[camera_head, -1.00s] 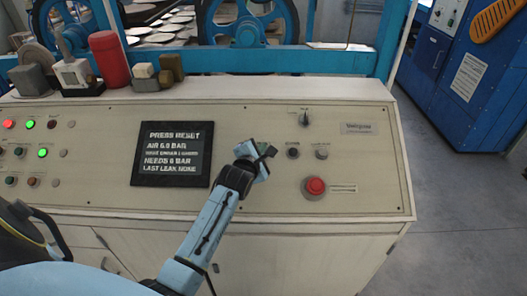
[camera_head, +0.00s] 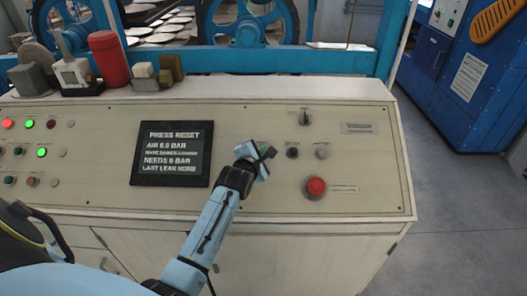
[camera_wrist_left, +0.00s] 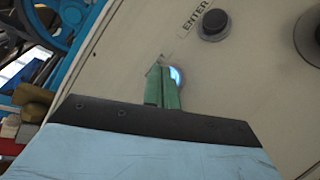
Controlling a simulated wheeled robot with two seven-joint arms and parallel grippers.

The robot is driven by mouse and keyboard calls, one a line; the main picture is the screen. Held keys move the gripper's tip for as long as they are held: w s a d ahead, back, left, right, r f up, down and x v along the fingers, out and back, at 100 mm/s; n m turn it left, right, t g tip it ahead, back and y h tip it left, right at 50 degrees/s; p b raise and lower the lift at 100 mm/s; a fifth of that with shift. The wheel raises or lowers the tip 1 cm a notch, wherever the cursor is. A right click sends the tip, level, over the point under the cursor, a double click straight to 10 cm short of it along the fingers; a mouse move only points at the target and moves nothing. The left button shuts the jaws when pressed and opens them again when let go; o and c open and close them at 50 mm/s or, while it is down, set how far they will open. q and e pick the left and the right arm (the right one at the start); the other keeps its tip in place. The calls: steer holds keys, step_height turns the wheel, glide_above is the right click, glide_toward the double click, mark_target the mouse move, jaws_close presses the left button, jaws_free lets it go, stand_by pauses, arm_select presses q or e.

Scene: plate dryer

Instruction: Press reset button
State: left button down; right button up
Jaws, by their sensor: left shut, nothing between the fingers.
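My left gripper (camera_head: 265,154) is over the sloped control panel (camera_head: 250,200), right of the dark display. In the left wrist view its two green fingers (camera_wrist_left: 162,82) are shut together with nothing between them. Their tips are at or close to the panel, beside a round button with a blue-white glow (camera_wrist_left: 177,77), which the fingers partly cover. I cannot tell whether they touch it, and its label is hidden. A black button (camera_wrist_left: 213,25) with the label ENTER stands beyond it. The display (camera_head: 171,153) reads PRESS RESET. My right gripper is not in view.
A red mushroom button (camera_head: 316,186), a rotary knob (camera_head: 305,118) and a grey button (camera_head: 321,151) sit to the right of the gripper. Lit indicators (camera_head: 42,152) are at the far left. A red cylinder (camera_head: 109,58) and small blocks stand on the panel's back ledge.

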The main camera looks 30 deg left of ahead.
arm_select(q)
steer(key=shift+w+a+f, duration=0.1)
steer(key=shift+w+f, duration=0.05)
steer(key=shift+f, duration=0.15)
stand_by(0.5)
steer(key=shift+s+d+r+p, duration=0.2)
steer(key=shift+s+r+p, duration=0.2)
steer(key=shift+r+p, duration=0.45)
steer(key=shift+f, duration=0.1)
steer(key=r+p, duration=0.1)
steer(key=p, duration=0.1)
steer(key=s+d+r+p, duration=0.1)
steer(key=r+p, duration=0.1)
steer(key=s+r+p, duration=0.1)
steer(key=p, duration=0.1)
steer(key=shift+d+r, duration=0.2)
steer(key=shift+s, duration=0.1)
stand_by(0.6)
